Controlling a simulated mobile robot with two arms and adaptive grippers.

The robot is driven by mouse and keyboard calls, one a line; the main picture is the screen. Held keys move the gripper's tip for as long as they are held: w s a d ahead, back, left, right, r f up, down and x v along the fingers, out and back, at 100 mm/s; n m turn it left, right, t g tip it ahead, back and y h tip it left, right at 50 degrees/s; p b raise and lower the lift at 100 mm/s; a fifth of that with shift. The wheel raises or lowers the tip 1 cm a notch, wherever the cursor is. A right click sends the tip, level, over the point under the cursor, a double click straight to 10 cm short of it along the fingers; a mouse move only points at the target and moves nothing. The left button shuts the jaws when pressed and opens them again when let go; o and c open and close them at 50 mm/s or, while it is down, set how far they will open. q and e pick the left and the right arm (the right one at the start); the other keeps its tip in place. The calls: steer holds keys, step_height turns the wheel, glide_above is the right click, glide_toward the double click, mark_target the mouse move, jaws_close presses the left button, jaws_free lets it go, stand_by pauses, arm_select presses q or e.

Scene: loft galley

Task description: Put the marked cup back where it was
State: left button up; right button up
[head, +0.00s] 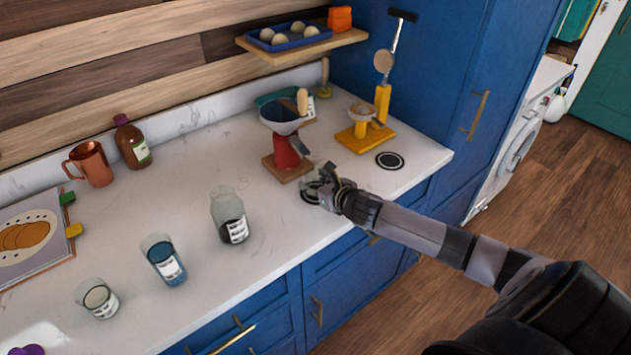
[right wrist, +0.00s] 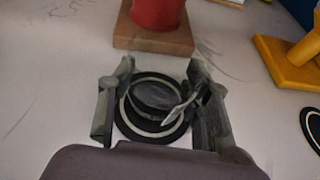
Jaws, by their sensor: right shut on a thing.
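My right gripper (head: 322,186) reaches in from the right, low over the counter by the red grinder. In the right wrist view its fingers (right wrist: 160,105) are closed on both sides of a clear glass cup (right wrist: 155,94) with a dark band and a small white label. The cup is over a black ring mark (right wrist: 180,136) on the counter; I cannot tell whether it touches the surface. In the head view the gripper mostly hides the cup, and part of the ring mark (head: 308,196) shows. My left gripper is not in view.
Labelled glasses with dark (head: 232,216), blue (head: 164,261) and beige (head: 98,299) contents stand to the left. The red grinder (head: 286,152) stands just behind the gripper. A yellow stand (head: 362,137) and another black ring mark (head: 390,160), empty, are to the right.

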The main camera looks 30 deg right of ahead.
steer(key=o, duration=1.2)
steer(key=shift+f, duration=0.1)
steer(key=shift+c, duration=0.2)
steer(key=shift+r, duration=0.2)
steer(key=b+v, duration=0.1)
steer(key=v, duration=0.9)
steer(key=shift+s+f, duration=0.1)
steer(key=shift+s, duration=0.05)
steer(key=shift+v, duration=0.9)
